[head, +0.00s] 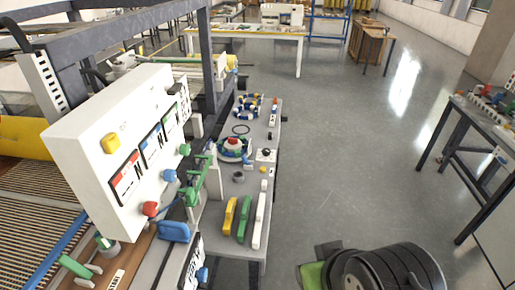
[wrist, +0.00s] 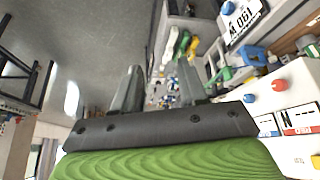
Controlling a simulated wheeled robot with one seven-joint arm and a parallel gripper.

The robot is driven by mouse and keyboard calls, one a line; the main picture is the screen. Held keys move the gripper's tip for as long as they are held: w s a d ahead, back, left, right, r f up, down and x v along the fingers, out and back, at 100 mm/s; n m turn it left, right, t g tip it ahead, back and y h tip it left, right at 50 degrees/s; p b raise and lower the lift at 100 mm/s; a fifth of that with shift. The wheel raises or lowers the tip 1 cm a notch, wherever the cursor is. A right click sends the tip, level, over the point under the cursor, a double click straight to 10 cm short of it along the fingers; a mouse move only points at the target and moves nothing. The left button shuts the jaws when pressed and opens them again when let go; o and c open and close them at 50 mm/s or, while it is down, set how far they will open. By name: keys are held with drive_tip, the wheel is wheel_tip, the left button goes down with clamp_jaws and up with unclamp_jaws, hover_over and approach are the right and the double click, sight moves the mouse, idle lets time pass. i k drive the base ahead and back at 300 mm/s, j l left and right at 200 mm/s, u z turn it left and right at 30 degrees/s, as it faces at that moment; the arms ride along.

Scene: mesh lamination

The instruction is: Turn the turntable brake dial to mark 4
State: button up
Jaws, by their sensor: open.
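A small white unit with a dark knob (head: 266,155) sits on the narrow grey bench; it may be the brake dial, but its marks are too small to read. Beside it on the left is a round blue and white turntable-like piece (head: 233,148) with a red centre. My gripper (wrist: 159,88) is open and empty in the wrist view, its two grey fingers pointing toward the bench. It is well apart from the bench and touches nothing. In the head view my dark arm covers the lower right, and the fingers are not clear there.
A white control box (head: 115,150) with coloured knobs stands left of the bench. Yellow, green and white bars (head: 244,220) lie on the bench's near end. A blue handle (head: 174,231) juts out near the box. The grey floor (head: 345,150) right of the bench is clear up to another table (head: 485,115).

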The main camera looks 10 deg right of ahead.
sight(266, 152)
drive_tip(key=i+l+u, duration=0.2)
drive_tip(key=l+u, duration=0.2)
drive_tip(key=i+l+u, duration=0.1)
drive_tip(key=l+u, duration=0.3)
drive_tip(key=l, duration=0.25)
drive_tip(key=l+u, duration=0.4)
drive_tip(key=l, duration=0.2)
drive_tip(key=l+u, duration=0.35)
drive_tip(key=l, duration=0.25)
drive_tip(key=i+l+u, duration=0.15)
drive_tip(key=l+u, duration=0.2)
drive_tip(key=i+l+u, duration=0.15)
drive_tip(key=l+u, duration=0.2)
drive_tip(key=i+l+u, duration=0.1)
drive_tip(key=l+u, duration=0.6)
drive_tip(key=i+l+u, duration=0.3)
